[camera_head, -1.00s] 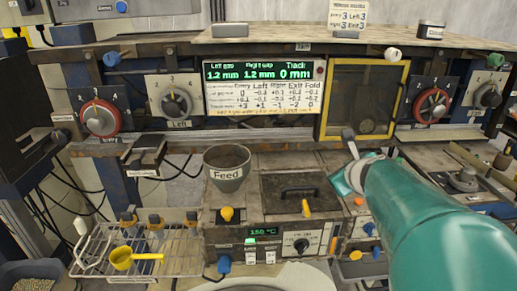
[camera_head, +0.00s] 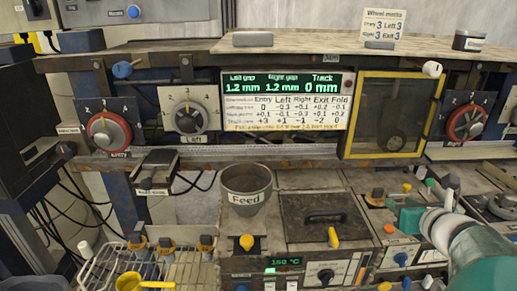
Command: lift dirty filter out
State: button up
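No dirty filter can be made out in the head view. A dark square lid (camera_head: 325,237) with a black handle lies flat and closed on the machine block, with a yellow lever at its front edge. What is under it is hidden. My gripper (camera_head: 407,219) is at the right, at the end of my teal arm, to the right of the lid and apart from its handle. It is small and seen at a poor angle, so its fingers cannot be told apart and nothing held is visible.
A grey cup marked Feed (camera_head: 246,190) stands left of the lid. A wire rack (camera_head: 175,274) with a yellow scoop (camera_head: 132,283) is at lower left. A yellow-framed window (camera_head: 393,112), dials and a display (camera_head: 286,100) stand behind. Knobs and levers crowd the right.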

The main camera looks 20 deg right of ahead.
aim_at(380, 190)
jog(key=x, duration=0.7)
jog(key=shift+a+f, duration=0.1)
jog(key=shift+a, duration=0.05)
jog(key=shift+x, duration=2.6)
grip_shut()
